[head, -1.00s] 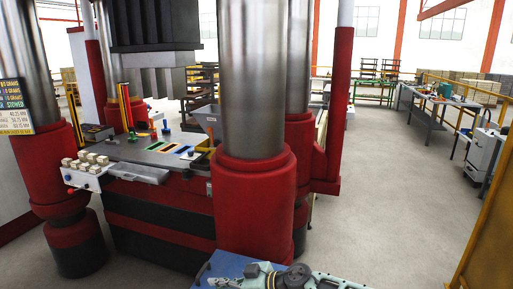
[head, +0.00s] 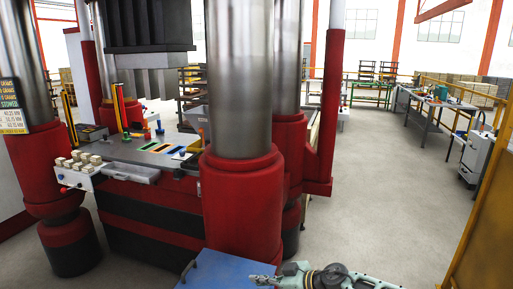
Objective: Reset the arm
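My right arm (head: 335,278), grey-green with a dark round joint, shows at the bottom edge of the head view and comes in from the right. Its gripper (head: 262,280) is at the left end of the arm, low in the picture, over or beside a blue flat top (head: 215,268). The fingers are small and partly cut off by the frame edge, so I cannot tell whether they are open or shut. I see no object in them. My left arm and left gripper are not in view.
The brick press with thick red-based columns (head: 243,205) stands close ahead. Pale blocks (head: 80,160) sit on its white front shelf. A yellow panel (head: 487,215) is at the right. Open grey floor (head: 380,190) lies between, with a workbench (head: 430,105) farther back.

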